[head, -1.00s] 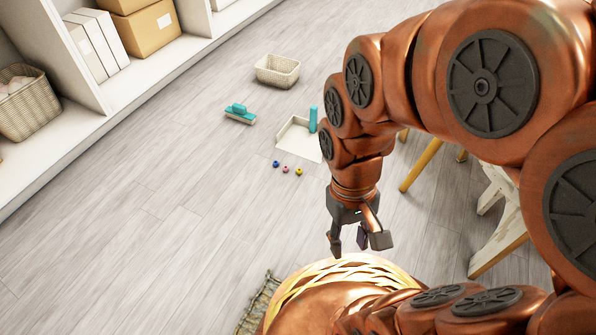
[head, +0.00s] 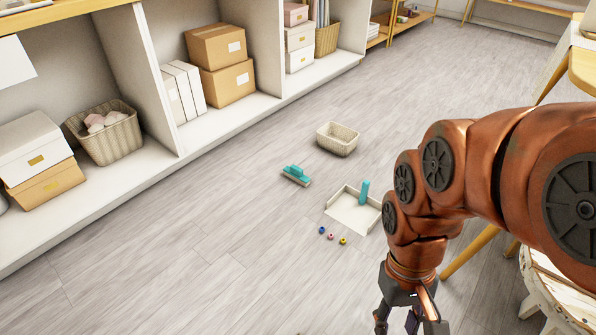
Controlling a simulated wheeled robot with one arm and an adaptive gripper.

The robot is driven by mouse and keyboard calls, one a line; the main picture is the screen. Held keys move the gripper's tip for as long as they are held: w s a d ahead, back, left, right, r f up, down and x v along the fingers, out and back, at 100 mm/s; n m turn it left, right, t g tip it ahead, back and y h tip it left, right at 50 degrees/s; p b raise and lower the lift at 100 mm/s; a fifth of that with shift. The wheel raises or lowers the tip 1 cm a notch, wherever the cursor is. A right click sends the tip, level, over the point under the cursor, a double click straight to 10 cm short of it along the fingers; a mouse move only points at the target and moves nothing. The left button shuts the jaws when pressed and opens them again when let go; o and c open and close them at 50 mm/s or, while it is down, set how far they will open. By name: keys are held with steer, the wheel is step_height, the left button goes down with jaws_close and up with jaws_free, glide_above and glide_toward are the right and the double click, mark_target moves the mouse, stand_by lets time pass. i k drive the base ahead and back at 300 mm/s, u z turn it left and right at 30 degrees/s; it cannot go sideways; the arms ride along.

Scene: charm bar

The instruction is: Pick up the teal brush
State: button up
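The teal brush (head: 296,175) lies on the floor left of the dustpan, with a teal top and pale bristles below. My gripper (head: 405,325) hangs at the bottom right of the head view, its fingers apart and nothing seen between them. It is well nearer to me than the brush and to its right. The fingertips are partly cut off by the frame's lower edge.
A white dustpan (head: 346,213) with an upright teal handle (head: 364,191) lies right of the brush. Several small coloured beads (head: 331,237) lie in front of it. A woven basket (head: 338,139) stands behind. Shelving (head: 228,120) runs along the left; a stool (head: 560,290) is at right. Floor at left is clear.

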mark_target(294, 173)
steer(key=u, duration=0.4)
steer(key=i, duration=0.65)
steer(key=u, duration=0.85)
steer(key=i, duration=1.15)
steer(key=z, duration=0.5)
steer(key=i, duration=0.7)
steer(key=z, duration=0.4)
